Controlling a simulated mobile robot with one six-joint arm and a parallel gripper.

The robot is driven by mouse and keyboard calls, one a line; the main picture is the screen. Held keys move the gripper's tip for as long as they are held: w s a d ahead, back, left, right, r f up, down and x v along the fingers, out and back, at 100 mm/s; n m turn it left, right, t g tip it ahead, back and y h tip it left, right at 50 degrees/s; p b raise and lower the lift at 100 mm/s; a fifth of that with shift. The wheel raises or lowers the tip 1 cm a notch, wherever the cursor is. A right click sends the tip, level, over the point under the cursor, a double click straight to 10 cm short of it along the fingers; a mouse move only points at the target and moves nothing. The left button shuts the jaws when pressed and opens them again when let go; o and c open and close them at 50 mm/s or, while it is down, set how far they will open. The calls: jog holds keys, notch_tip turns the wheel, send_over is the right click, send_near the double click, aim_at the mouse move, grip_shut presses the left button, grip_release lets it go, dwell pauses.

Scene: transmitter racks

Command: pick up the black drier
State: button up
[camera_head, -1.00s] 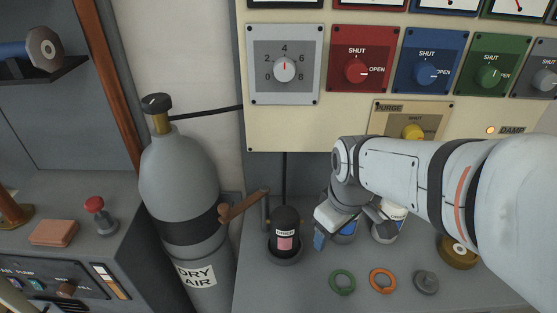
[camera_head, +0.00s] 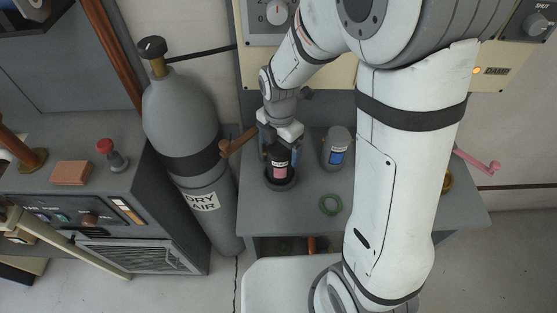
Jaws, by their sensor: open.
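The black drier (camera_head: 279,165) stands upright in a dark round base on the grey bench, with a pink label on its front. My gripper (camera_head: 278,143) is open and points down at the top of the drier, with its fingers at either side of the drier's upper part. The top of the drier is partly hidden by the gripper. I cannot tell whether the fingers touch it.
A brown lever (camera_head: 238,141) stands close left of the gripper, by the grey gas cylinder (camera_head: 183,115). A grey canister with a blue label (camera_head: 335,150) stands to the right. My arm hides the bench's right part.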

jog(key=f, duration=0.2)
jog(key=f+p, duration=0.1)
jog(key=f, duration=0.2)
jog(key=shift+s+f, duration=0.2)
jog(key=shift+f, duration=0.15)
jog(key=c, duration=1.4)
jog(key=shift+r, duration=0.1)
